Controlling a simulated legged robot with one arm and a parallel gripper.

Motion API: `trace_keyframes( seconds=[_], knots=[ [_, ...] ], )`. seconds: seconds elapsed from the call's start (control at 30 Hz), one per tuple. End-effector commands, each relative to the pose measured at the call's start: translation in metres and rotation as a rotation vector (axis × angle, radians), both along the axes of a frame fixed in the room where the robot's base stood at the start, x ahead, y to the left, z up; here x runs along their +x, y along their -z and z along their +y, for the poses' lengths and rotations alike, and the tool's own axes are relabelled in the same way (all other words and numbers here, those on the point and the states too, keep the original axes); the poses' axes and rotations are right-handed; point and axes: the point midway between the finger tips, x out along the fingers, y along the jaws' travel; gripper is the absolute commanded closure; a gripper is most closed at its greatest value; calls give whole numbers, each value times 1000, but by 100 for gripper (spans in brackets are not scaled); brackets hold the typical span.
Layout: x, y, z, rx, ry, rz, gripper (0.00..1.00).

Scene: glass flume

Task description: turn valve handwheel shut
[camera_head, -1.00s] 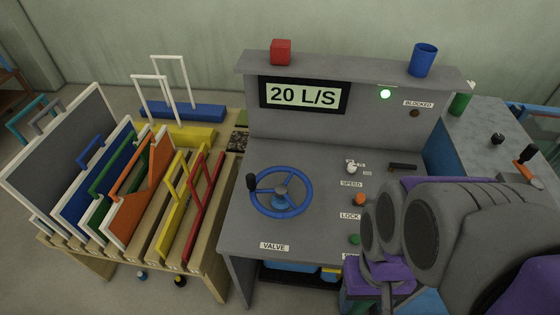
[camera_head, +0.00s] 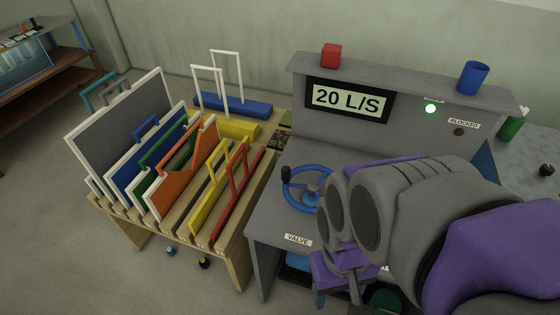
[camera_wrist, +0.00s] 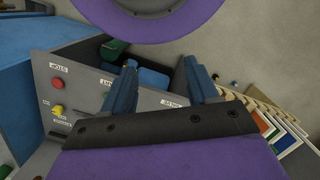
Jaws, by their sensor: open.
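The blue valve handwheel (camera_head: 311,188) lies on the grey console top in the head view, with a black knob on its left rim. My arm hides its right side. The VALVE label (camera_head: 298,240) is in front of it. The display (camera_head: 348,100) reads 20 L/S. In the wrist view my gripper (camera_wrist: 163,82) has its two blue fingers apart with no object held between them. A grey panel with a red button (camera_wrist: 57,82) and a STOP label is to the left there. I cannot make out the handwheel in the wrist view.
A wooden rack (camera_head: 235,262) with coloured handled panels stands left of the console. A red block (camera_head: 331,55) and a blue cup (camera_head: 473,77) sit on the console's upper ledge. A green light (camera_head: 431,108) is lit. Open floor lies at far left.

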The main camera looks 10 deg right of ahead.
Motion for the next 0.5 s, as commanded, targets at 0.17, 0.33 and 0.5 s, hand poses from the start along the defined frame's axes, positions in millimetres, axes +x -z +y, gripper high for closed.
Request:
trace_keyframes(
  seconds=[0.17,0.33,0.5],
  knots=[
    [42,-14,0,9,-55,-12,41],
    [104,-31,1,21,-141,-34,41],
    [165,-40,1,31,-226,-53,41]
  ],
)
